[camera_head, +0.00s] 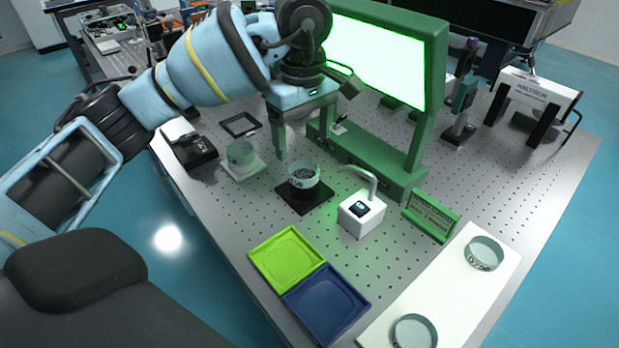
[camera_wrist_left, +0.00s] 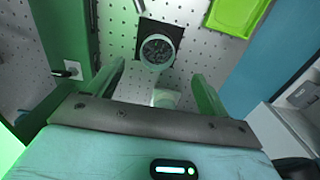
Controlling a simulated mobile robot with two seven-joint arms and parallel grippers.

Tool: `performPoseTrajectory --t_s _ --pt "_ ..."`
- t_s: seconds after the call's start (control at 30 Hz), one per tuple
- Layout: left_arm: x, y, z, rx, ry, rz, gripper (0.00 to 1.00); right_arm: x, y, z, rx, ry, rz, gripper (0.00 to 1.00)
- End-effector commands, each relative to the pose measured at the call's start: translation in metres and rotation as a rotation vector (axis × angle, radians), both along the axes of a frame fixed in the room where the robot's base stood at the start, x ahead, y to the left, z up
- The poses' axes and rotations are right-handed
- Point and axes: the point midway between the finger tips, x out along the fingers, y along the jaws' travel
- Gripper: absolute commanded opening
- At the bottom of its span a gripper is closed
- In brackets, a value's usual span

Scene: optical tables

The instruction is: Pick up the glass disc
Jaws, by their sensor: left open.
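Several round glass pieces show in the head view, and I cannot tell for certain which one the task means. One glass piece with a dark patterned inside (camera_head: 304,175) sits on a black square pad (camera_head: 291,197); it also shows in the left wrist view (camera_wrist_left: 157,48). A pale, frosted round piece (camera_head: 241,153) stands on a white base to its left. Two clear rings (camera_head: 484,252) lie on a white board at the lower right. My left gripper (camera_head: 290,145) is open, fingers pointing down, above and behind the black pad. My right gripper is out of view.
A green frame with a bright panel (camera_head: 422,150) stands just right of my left gripper. A white box with a bent tube (camera_head: 361,216), a green sign (camera_head: 431,216), a lime tray (camera_head: 287,258) and a blue tray (camera_head: 326,303) are nearby. A black device (camera_head: 190,150) stands at left.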

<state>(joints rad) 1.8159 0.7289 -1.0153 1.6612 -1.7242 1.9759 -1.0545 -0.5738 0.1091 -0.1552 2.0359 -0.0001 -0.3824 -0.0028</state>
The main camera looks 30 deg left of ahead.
Motion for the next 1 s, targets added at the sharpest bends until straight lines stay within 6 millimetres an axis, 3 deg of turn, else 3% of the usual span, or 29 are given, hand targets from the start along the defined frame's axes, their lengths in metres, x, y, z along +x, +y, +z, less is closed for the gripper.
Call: performPoseTrajectory --t_s 0.17,0.43,0.67,1.0 --pt "0.000 0.000 0.000 0.000 0.000 -0.001 0.79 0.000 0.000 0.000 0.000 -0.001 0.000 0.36" --pt "0.000 0.000 -0.023 0.000 0.002 -0.001 0.79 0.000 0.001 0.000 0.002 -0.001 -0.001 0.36" --pt "0.001 0.001 -0.031 0.000 0.001 0.000 0.79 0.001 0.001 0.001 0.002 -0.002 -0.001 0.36" --pt "0.005 0.003 -0.073 0.000 0.001 0.000 0.79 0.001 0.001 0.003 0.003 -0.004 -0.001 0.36"
